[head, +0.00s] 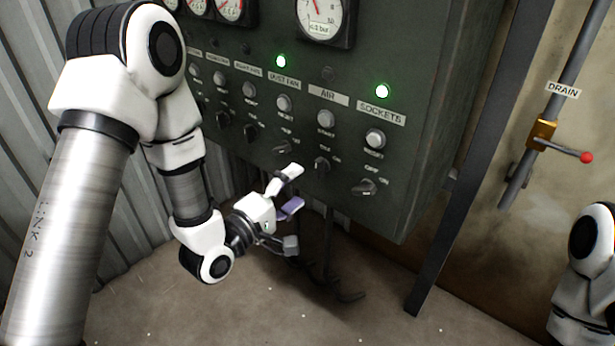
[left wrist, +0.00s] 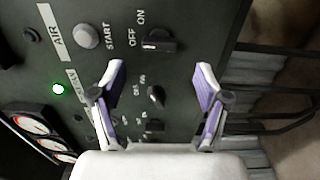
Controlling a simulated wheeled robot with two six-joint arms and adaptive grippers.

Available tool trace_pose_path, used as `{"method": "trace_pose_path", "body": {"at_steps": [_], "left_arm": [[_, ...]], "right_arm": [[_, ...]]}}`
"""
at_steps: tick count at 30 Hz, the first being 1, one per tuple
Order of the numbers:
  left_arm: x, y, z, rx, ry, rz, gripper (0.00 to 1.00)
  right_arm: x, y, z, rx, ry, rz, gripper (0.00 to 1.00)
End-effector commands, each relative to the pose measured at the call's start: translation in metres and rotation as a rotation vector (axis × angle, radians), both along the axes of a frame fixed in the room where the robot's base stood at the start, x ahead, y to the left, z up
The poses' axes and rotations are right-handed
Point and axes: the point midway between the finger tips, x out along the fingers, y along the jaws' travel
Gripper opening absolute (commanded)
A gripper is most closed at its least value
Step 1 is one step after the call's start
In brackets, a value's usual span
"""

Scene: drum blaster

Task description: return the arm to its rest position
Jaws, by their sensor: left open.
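My left arm reaches in from the left in the head view, bent at the elbow. My left gripper (head: 288,210) is open and empty, in front of the lower part of the dark green control panel (head: 400,60). Its fingers also show in the left wrist view (left wrist: 160,82), spread apart with nothing between them. Beyond them are the AIR switch knob (left wrist: 158,40) and other knobs on the panel. The fingers appear apart from the knobs. Part of my right arm (head: 590,250) shows at the right edge; its gripper is out of frame.
Green lamps glow above DUST FAN (head: 281,61) and SOCKETS (head: 382,91). The SOCKETS knob (head: 364,188) is at the panel's lower right. A DRAIN pipe with a red-tipped valve lever (head: 586,157) is on the right wall. Dark cables (head: 327,245) hang below the panel. Open floor lies in front.

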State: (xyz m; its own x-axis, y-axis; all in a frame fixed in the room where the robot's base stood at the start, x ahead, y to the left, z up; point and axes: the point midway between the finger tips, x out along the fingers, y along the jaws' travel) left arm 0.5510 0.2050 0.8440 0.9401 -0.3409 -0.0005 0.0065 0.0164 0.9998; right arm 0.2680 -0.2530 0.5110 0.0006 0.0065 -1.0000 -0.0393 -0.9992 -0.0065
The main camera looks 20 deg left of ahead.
Motion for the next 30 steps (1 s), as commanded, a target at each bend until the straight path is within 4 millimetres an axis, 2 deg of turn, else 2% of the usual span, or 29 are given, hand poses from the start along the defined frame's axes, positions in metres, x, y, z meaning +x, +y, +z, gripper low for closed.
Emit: {"method": "trace_pose_path", "body": {"at_steps": [3, 14, 17, 20, 23, 24, 26, 27, 30], "left_arm": [[-0.006, 0.002, 0.0, 0.0, -0.001, 0.001, 0.75], [-0.006, 0.002, 0.0, 0.001, 0.0, 0.0, 0.75], [-0.009, 0.001, -0.014, 0.002, 0.028, -0.001, 0.75], [-0.022, -0.005, -0.059, 0.014, 0.124, -0.017, 0.75], [-0.049, -0.006, -0.133, 0.082, 0.308, -0.01, 0.75], [-0.065, -0.005, -0.166, 0.161, 0.396, -0.014, 0.75], [-0.093, 0.0, -0.212, 0.318, 0.523, -0.039, 0.75], [-0.113, 0.004, -0.239, 0.43, 0.603, -0.072, 0.75], [-0.166, 0.017, -0.291, 0.705, 0.779, -0.197, 0.75]], "right_arm": [[0.0, 0.0, 0.0, 0.0, 0.0, 0.0, 0.4], [0.0, 0.0, 0.0, 0.0, 0.0, 0.0, 0.4], [0.0, 0.0, 0.0, 0.0, 0.0, 0.0, 0.4], [0.0, 0.0, -0.001, 0.0, 0.0, 0.0, 0.4], [0.0, 0.0, 0.0, 0.0, 0.0, 0.0, 0.4], [0.0, 0.0, 0.0, 0.0, 0.0, 0.0, 0.4], [0.0, 0.0, 0.0, 0.0, 0.0, 0.0, 0.4], [0.0, 0.0, 0.0, 0.0, 0.0, 0.0, 0.4], [0.0, 0.0, 0.0, 0.0, 0.0, 0.0, 0.4]]}}
